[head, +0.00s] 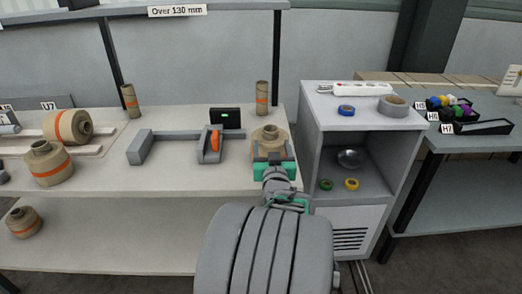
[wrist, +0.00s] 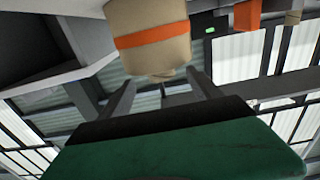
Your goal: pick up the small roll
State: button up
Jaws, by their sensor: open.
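A small brown kraft roll (head: 269,136) stands near the right end of the bench, its narrower core upward. In the wrist view the roll (wrist: 150,22) shows at the top, large and close, with an orange band. My gripper (head: 273,157) is directly in front of the roll in the head view and hides its lower part. In the wrist view my gripper's two fingers (wrist: 160,88) are spread apart, with the roll's narrow end near the gap between their tips. Nothing is clamped between them. I cannot tell whether a finger touches the roll.
A grey fixture with an orange part (head: 215,142) and a black display (head: 225,118) stand left of the roll. A slim tube (head: 262,97) stands behind it. A grey cabinet (head: 310,150) rises close at right.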

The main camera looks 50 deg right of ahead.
aim_at(270, 134)
jog(key=shift+w+d+r, duration=0.15)
jog(key=shift+w+d, duration=0.05)
jog(key=shift+w, duration=0.2)
jog(key=x, duration=0.4)
jog(key=p+x, duration=0.1)
jog(key=x, duration=0.2)
jog(key=shift+d+r, duration=0.1)
jog(key=shift+r, duration=0.25)
jog(key=shift+c, duration=0.4)
grip_shut()
jog(key=shift+r, duration=0.15)
